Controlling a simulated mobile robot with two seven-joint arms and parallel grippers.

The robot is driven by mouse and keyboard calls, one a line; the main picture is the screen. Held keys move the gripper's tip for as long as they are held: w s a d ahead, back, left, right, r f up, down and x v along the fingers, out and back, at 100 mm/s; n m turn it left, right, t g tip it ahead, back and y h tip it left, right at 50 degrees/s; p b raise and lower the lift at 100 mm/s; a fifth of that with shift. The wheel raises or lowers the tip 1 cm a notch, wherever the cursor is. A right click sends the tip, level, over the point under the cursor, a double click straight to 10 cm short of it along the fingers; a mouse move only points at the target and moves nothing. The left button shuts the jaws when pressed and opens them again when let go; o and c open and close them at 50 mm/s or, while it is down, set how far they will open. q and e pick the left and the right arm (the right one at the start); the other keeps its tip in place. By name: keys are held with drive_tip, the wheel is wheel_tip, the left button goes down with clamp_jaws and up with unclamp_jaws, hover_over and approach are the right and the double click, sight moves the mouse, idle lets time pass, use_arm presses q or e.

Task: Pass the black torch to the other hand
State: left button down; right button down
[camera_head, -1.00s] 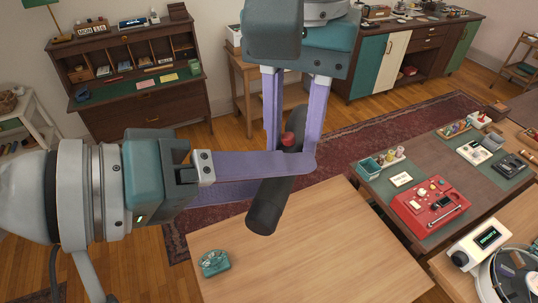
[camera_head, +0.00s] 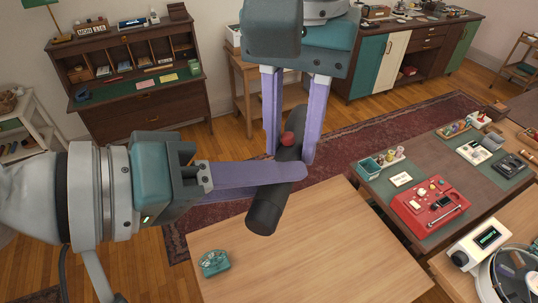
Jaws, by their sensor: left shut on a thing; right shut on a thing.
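The black torch (camera_head: 265,212) with a red button (camera_head: 287,139) is held in the air above the light wooden table (camera_head: 335,252), tilted with its thick end low. My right gripper (camera_head: 291,158) comes down from the top and is shut on the torch's upper part, one finger on each side. My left gripper (camera_head: 290,178) reaches in from the left, lower down, and is shut on the torch around its middle. Its rear finger is partly hidden behind the front one, and the fingers hide part of the torch.
A small teal object (camera_head: 214,263) lies at the table's left edge. To the right, a dark table (camera_head: 376,194) carries a red case (camera_head: 430,208) and several small items. A white device (camera_head: 474,246) stands at lower right. The middle of the light table is clear.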

drive_tip(key=c, duration=0.5)
unclamp_jaws()
